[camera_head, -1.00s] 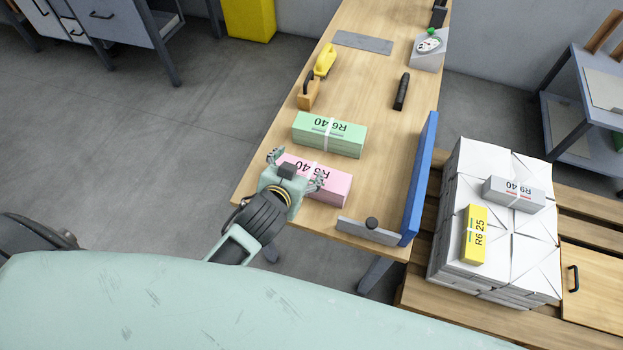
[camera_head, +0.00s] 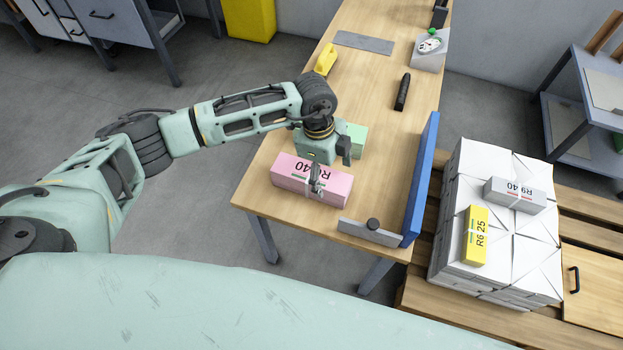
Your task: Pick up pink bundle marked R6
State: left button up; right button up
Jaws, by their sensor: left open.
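The pink bundle (camera_head: 290,174) lies on the near left part of the wooden table (camera_head: 385,155). Its marking is partly hidden, with an "R" visible, and a light strap crosses its middle. My left gripper (camera_head: 331,167) is open over the bundle's far side. One finger appears in front of the pink bundle's middle and the other is farther back to the right. I cannot tell whether a finger touches it. My right gripper is not in view.
A green bundle (camera_head: 357,138) behind is mostly hidden by my left arm. A blue upright panel (camera_head: 421,180) and a grey bracket (camera_head: 365,233) bound the table's near right. A pallet stack (camera_head: 510,250) carries yellow (camera_head: 474,238) and grey (camera_head: 515,194) bundles.

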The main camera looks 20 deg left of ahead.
pick_arm(q)
jog(key=shift+n+y, duration=0.5)
jog(key=shift+y, duration=0.4)
jog(key=a, duration=0.2)
jog(key=w+a, duration=0.1)
jog(key=a, duration=0.1)
jog(key=shift+a, duration=0.2)
jog(key=f, duration=0.7)
jog(key=shift+w+f+p, duration=0.25)
jog(key=shift+p, duration=0.05)
grip_shut()
jog(key=shift+w+r, duration=0.15)
